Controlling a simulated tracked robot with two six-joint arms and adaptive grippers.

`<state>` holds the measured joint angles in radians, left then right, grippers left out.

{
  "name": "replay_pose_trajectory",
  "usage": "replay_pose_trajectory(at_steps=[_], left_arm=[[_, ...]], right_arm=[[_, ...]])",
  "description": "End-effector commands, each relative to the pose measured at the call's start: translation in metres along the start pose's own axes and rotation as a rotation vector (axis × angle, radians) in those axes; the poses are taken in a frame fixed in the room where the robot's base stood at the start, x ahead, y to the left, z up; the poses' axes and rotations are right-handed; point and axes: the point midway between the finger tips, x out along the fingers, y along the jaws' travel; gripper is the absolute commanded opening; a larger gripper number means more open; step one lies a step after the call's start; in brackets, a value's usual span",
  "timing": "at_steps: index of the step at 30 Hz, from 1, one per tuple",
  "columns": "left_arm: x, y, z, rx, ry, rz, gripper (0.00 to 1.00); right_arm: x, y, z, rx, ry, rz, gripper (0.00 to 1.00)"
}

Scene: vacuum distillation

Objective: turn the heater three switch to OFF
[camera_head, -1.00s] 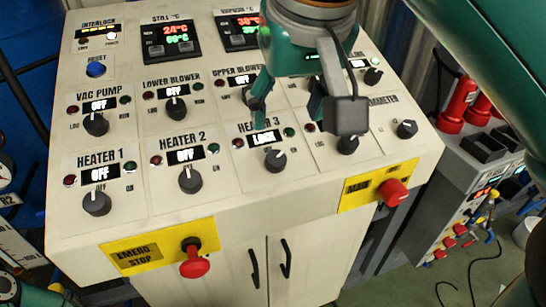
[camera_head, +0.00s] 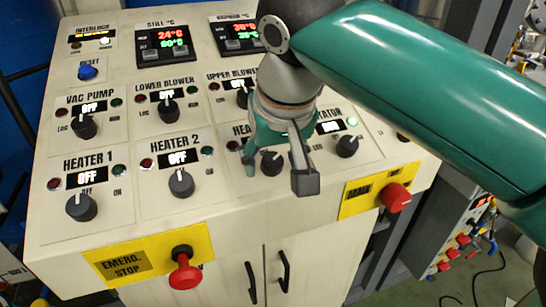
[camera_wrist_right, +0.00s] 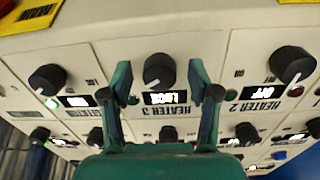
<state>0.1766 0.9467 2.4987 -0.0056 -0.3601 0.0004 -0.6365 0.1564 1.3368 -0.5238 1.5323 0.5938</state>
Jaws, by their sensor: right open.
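The heater three switch is a dark round knob (camera_head: 271,162) on the sloped panel, partly framed by my right gripper (camera_head: 277,172). The gripper is open, with one finger on each side of the knob. In the right wrist view the knob (camera_wrist_right: 159,70) is between the open fingers (camera_wrist_right: 163,88), with gaps on both sides. Its white mark slants toward its lit display (camera_wrist_right: 165,98), which shows upside down and seems to read LOCK or LOCL, not OFF. In the head view my gripper hides most of the heater 3 label and display. My left gripper is not in view.
The heater 2 knob (camera_head: 181,183) is to the left, with its display on OFF. Another knob (camera_head: 347,146) is close on the right. A red emergency stop button (camera_head: 185,274) and a red main knob (camera_head: 395,197) stick out along the front edge.

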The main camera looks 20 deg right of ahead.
Motion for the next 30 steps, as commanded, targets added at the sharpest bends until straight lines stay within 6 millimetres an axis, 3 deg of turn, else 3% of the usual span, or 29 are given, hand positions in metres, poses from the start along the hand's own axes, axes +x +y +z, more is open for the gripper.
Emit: replay_pose_trajectory(at_steps=[2, 12, 22, 30], left_arm=[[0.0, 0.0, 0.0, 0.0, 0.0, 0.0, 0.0], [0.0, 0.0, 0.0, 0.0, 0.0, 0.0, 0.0], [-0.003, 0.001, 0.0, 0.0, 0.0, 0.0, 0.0], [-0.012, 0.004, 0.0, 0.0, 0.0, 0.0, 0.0]], right_arm=[[0.0, 0.0, 0.0, 0.0, 0.0, 0.0, 0.58], [0.0, 0.0, 0.0, -0.001, 0.0, 0.0, 0.01], [-0.001, 0.0, 0.0, -0.036, 0.001, 0.0, 0.01], [-0.003, 0.001, -0.001, -0.176, 0.007, -0.001, 0.01]])
